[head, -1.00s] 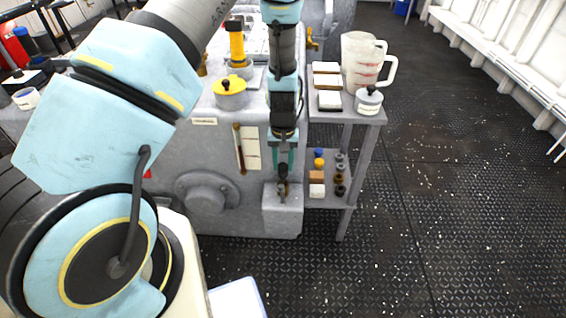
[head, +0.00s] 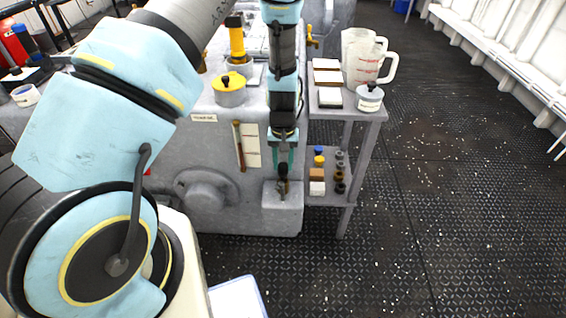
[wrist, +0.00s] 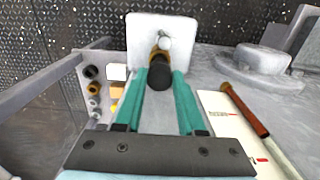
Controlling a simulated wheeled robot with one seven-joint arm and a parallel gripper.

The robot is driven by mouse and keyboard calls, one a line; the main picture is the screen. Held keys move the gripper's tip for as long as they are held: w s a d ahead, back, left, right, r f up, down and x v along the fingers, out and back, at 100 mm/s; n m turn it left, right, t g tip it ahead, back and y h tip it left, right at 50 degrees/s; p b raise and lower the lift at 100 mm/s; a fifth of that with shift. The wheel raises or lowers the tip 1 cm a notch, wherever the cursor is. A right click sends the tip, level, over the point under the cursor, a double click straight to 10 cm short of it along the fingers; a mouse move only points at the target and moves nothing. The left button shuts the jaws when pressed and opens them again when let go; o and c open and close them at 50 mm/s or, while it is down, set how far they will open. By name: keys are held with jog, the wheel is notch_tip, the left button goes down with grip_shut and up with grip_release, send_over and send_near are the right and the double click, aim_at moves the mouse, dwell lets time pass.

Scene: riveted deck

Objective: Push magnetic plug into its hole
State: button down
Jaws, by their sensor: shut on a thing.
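My gripper (head: 283,160) is shut on the magnetic plug (wrist: 159,76), with its teal fingers on either side of the plug's black handle. In the wrist view, a brass-coloured collar and a silvery rounded piece show beyond the handle, in front of a pale grey block (wrist: 140,28). In the head view, the plug (head: 283,171) hangs at the front of the machine, and its lower end overlaps the grey block (head: 283,212) that juts from the machine's front. The hole is not clearly visible, and I cannot tell whether the plug's tip is inside it.
A brown-handled rod (head: 239,146) and pale labels are on the machine front at left. The floor at right is clear.

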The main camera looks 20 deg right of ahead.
jog(key=shift+f+b, duration=0.95)
jog(key=shift+f, duration=0.65)
jog(key=shift+c, duration=2.1)
grip_release()
notch_tip(320, 180, up, 11)
jog(key=shift+f, duration=0.2)
jog(key=shift+r, duration=0.15)
